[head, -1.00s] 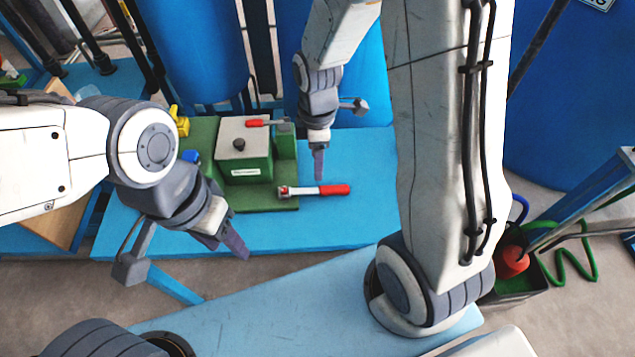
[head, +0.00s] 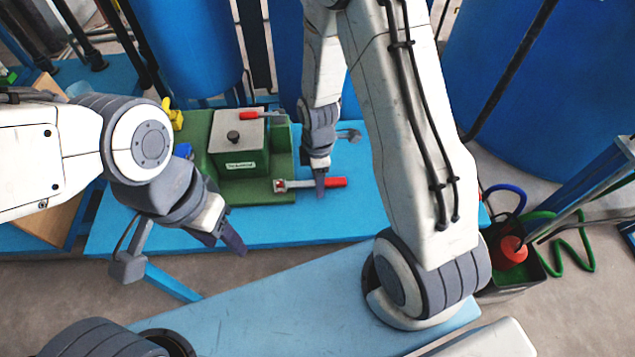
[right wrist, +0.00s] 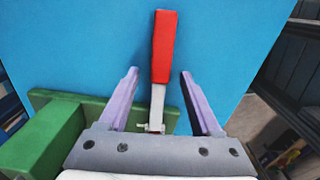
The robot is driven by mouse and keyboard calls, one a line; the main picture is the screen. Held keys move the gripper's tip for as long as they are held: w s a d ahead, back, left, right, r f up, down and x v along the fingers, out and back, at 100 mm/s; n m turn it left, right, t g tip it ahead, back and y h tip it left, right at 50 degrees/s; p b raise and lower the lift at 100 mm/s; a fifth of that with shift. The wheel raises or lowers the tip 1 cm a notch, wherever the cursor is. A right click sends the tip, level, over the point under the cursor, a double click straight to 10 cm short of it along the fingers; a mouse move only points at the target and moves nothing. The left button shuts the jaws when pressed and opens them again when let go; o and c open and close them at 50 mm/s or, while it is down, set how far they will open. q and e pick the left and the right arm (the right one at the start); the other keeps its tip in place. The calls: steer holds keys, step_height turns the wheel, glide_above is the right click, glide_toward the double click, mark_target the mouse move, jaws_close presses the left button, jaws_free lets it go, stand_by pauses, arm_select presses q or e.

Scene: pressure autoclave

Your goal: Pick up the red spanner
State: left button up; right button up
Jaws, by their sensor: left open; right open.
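The red spanner (head: 312,184) has a red handle and a pale metal shank, and its inner end meets the front right corner of the green base. In the right wrist view the spanner (right wrist: 164,50) lies between the two fingers of my right gripper (right wrist: 163,85), which is open with a gap on each side. In the head view my right gripper (head: 320,185) is over the spanner and hides part of it. Contact cannot be told. My left gripper (head: 232,240) is open and empty, in front of the blue table's near edge.
A green block (head: 238,160) with a grey top stands on the green base (head: 262,190). A yellow part (head: 174,118) is at the left. Blue tanks (head: 195,50) stand behind. The blue table (head: 365,208) is clear right of the spanner.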

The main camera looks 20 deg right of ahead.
jaws_close()
steer(key=shift+r, duration=0.55)
steer(key=r, duration=0.4)
steer(key=shift+s+d, duration=0.35)
steer(key=shift+d, duration=0.05)
steer(key=s+d+r+p, duration=0.1)
steer(key=s+d+r, duration=0.5)
steer(key=s+d, duration=0.1)
steer(key=shift+s, duration=0.45)
